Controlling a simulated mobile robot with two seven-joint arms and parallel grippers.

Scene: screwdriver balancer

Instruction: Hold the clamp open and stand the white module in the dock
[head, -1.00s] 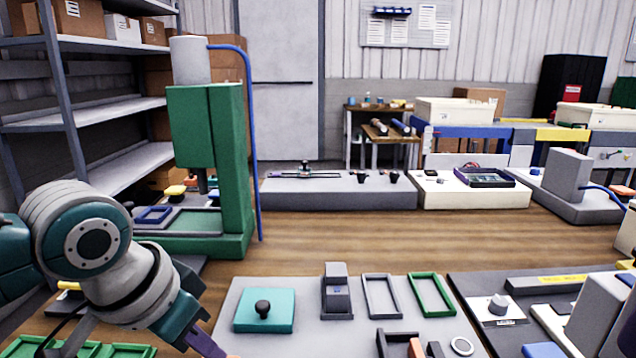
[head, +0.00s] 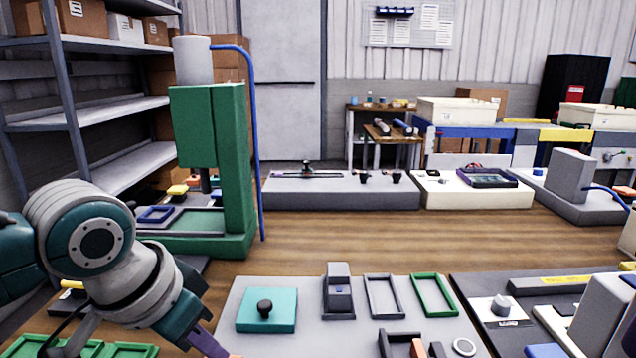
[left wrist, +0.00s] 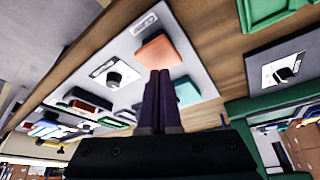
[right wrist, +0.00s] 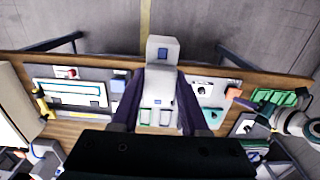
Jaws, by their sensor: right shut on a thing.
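The white module (right wrist: 161,72) is between the two dark purple fingers of my right gripper (right wrist: 160,98) in the right wrist view, well above the bench. It has a small blue square on its face. My right gripper is outside the head view. My left gripper (head: 212,346) is at the bottom edge of the head view, partly cut off. In the left wrist view its fingers (left wrist: 167,88) are together, with nothing visible between them. A dark grey upright fixture (head: 338,290) stands on the light grey plate; I cannot tell whether it is the dock or the clamp.
The light grey plate (head: 235,300) also carries a teal block with a black knob (head: 266,312), a grey frame (head: 383,297) and a green frame (head: 434,296). A green press (head: 215,170) stands at the left. Bare wooden bench (head: 340,235) lies behind the plate.

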